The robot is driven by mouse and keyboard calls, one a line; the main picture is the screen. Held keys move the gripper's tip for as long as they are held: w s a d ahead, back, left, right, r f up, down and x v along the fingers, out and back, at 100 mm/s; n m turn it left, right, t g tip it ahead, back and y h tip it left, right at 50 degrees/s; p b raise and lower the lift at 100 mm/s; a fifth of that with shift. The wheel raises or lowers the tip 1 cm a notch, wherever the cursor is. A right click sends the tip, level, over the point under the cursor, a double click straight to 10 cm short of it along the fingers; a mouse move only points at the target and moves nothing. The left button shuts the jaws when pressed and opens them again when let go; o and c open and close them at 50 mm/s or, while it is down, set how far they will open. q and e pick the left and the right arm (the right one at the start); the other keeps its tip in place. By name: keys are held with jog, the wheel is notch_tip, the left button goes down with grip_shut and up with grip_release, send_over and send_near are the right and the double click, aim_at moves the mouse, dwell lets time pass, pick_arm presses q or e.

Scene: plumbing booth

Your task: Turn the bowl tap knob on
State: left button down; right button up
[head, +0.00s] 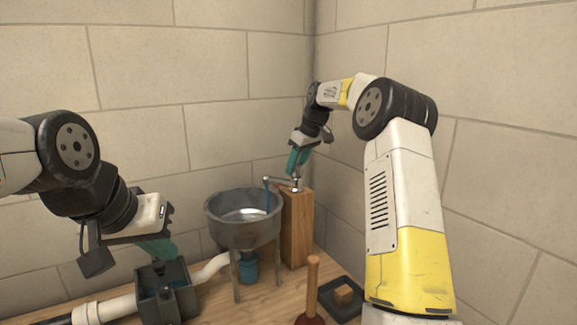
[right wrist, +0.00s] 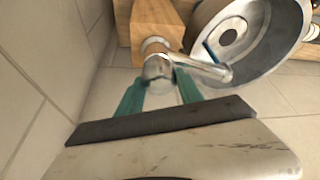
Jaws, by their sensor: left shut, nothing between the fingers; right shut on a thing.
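The metal bowl (head: 243,218) stands on legs in the corner. The silver tap (head: 281,181) sits on a wooden post (head: 298,228), its spout reaching left over the bowl. My right gripper (head: 296,168) comes down on the tap from above. In the right wrist view its teal fingers (right wrist: 160,88) are on both sides of the round metal knob (right wrist: 157,66), shut on it. A thin blue streak (right wrist: 211,52) shows at the spout end, like water. It also shows in the head view. My left gripper (head: 160,250) is shut and empty above a dark open box.
The dark box (head: 168,294) stands at the front left, with a white pipe (head: 105,309) beside it. A plunger (head: 312,285) and a dark tray (head: 340,308) with a wooden block are at the front. Walls close in behind and right of the tap.

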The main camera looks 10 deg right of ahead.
dwell(0.5)
jog(key=o, duration=1.4)
jog(key=shift+v, duration=3.95)
jog(key=s+a+r+m, duration=0.1)
jog(key=s+r, duration=0.1)
jog(key=s, duration=0.3)
jog(key=s+a+r, duration=0.2)
jog(key=s+r, duration=0.1)
jog(key=s, duration=0.1)
jog(key=s+f+m, duration=0.1)
jog(key=s, duration=0.7)
jog(key=s+f+m+t, duration=0.1)
jog(key=s+m, duration=0.1)
jog(key=s, duration=0.6)
jog(key=s+f+m+t+h, duration=0.1)
jog(key=s, duration=0.6)
jog(key=shift+s+f+m, duration=0.3)
jog(key=shift+s+f, duration=0.1)
jog(key=s+f, duration=0.2)
jog(key=s+f+m, duration=0.1)
jog(key=s+f, duration=0.1)
jog(key=s, duration=0.1)
jog(key=s+f+m, duration=0.1)
jog(key=s+f, duration=0.1)
jog(key=s, duration=0.1)
jog(key=shift+s+a+f+t, duration=0.1)
jog(key=shift+s+f+t, duration=0.1)
jog(key=shift+t, duration=0.2)
jog(key=shift+c, duration=0.4)
